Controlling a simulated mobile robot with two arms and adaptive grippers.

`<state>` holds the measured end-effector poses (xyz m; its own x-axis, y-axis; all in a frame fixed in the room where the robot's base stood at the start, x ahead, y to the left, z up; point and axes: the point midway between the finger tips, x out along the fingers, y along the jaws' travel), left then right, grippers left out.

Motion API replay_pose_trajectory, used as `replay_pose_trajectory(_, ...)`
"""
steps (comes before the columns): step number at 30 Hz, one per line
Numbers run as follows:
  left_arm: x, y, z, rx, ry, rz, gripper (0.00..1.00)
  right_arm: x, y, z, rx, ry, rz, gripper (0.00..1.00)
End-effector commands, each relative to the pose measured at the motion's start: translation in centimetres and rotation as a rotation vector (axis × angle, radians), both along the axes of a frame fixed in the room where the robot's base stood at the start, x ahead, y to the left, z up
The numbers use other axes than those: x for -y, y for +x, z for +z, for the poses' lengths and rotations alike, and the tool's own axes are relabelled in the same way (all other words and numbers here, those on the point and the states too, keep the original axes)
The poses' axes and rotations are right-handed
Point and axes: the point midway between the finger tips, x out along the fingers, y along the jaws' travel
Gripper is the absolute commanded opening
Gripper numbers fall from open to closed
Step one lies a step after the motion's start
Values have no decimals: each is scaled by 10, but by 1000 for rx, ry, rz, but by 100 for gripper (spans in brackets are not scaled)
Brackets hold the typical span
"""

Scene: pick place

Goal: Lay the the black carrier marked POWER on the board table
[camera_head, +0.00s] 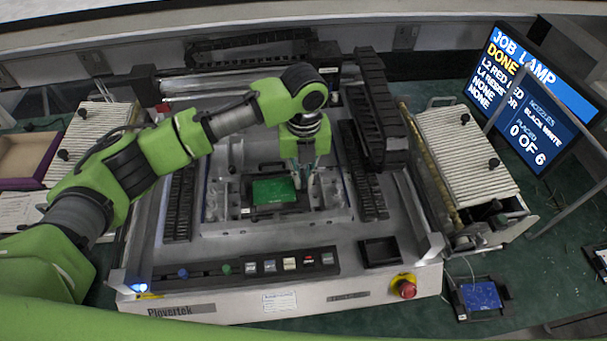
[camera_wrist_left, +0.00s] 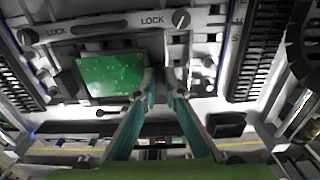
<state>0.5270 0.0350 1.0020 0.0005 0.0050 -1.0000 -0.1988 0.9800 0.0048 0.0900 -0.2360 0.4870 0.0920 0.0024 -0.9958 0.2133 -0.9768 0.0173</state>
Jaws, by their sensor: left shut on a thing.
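A black carrier (camera_head: 302,201) with a green board (camera_head: 274,190) is at the board table (camera_head: 225,225) in the middle of the machine. I cannot read a POWER mark on it. My left gripper (camera_head: 305,181) points down at the carrier's right side and is shut on it there; the grip point is partly hidden by the fingers. In the left wrist view the green board (camera_wrist_left: 112,75) lies left of my left gripper's fingertips (camera_wrist_left: 161,90), near the LOCK knobs (camera_wrist_left: 181,18). I cannot tell whether the carrier rests fully on the table. My right gripper is not in view.
A second black carrier with a blue board (camera_head: 482,296) lies at the lower right. A black cable chain (camera_head: 375,105) stands right of my arm. Feeder banks (camera_head: 465,150) flank the machine. A red stop button (camera_head: 404,287) and an empty black tray (camera_head: 380,252) are at the front.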

Motion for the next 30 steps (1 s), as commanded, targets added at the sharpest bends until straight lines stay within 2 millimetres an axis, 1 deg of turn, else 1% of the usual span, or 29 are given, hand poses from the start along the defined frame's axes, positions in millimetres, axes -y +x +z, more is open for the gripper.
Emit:
replay_pose_trajectory(11, 0, 0, 0, 0, -1, 0, 0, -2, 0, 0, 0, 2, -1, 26)
replay_pose_trajectory(24, 1, 0, -9, -1, -1, -1, 0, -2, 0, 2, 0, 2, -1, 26)
replay_pose_trajectory(30, 1, 0, -9, 0, -1, -1, 0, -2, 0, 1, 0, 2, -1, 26)
